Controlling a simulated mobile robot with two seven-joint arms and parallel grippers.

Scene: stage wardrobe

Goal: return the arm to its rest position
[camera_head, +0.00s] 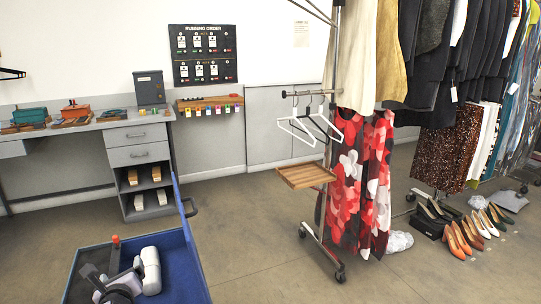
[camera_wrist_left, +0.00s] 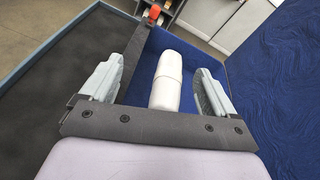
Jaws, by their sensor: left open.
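My left gripper (camera_head: 112,283) is low at the bottom left of the head view, over a cart with a blue inner floor (camera_head: 181,278). In the left wrist view my left gripper (camera_wrist_left: 156,86) has its two pale fingers wide apart, with nothing held between them. A white rounded piece (camera_wrist_left: 167,80) shows between and beyond the fingers, over the blue floor. I cannot tell whether it is a loose thing or part of my body. My right gripper is in neither view.
A small orange thing (camera_head: 116,240) is at the cart's far edge. Behind stands a grey workbench (camera_head: 137,142) with shelves of shoes. A clothes rack (camera_head: 325,170) with a wooden tray (camera_head: 306,176) stands right of centre. Open floor (camera_head: 245,230) lies between.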

